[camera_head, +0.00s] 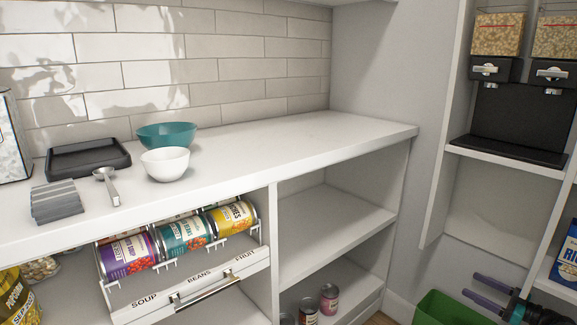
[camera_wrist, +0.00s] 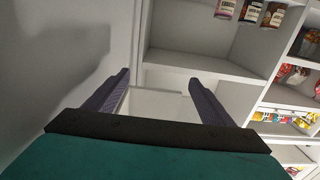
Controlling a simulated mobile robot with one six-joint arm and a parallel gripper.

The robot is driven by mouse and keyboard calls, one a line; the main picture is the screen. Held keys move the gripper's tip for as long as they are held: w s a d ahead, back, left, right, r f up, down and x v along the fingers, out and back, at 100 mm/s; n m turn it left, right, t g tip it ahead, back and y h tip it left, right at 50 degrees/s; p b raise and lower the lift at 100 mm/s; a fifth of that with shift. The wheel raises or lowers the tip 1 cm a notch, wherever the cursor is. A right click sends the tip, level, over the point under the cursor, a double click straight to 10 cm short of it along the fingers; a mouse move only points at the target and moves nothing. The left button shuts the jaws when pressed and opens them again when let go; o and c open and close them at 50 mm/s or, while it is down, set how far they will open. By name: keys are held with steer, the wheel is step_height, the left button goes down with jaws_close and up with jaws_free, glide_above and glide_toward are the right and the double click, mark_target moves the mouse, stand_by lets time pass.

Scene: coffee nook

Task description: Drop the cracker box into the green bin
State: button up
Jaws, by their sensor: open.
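The green bin (camera_head: 437,308) is at the bottom right of the head view, cut off by the frame edge. My gripper (camera_head: 473,286) is beside its upper right part in that picture, with dark purple fingers pointing left. The gripper is open and empty; in the wrist view the fingers (camera_wrist: 158,82) are spread apart with only pale shelf surfaces between them. A blue box (camera_head: 566,257) with pale lettering stands on a shelf at the far right, partly cut off. I cannot tell whether it is the cracker box.
A white counter (camera_head: 290,135) holds two bowls and a black tray (camera_head: 88,160). Below it, a rack (camera_head: 190,285) holds several cans, and more cans (camera_head: 329,299) stand on a low shelf. Cereal dispensers (camera_head: 520,100) stand upper right. The middle shelf (camera_head: 330,220) is clear.

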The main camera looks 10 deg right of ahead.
steer(key=p+v, duration=0.2)
steer(key=v, duration=0.6)
steer(key=shift+s, duration=0.25)
steer(key=shift+d, duration=0.1)
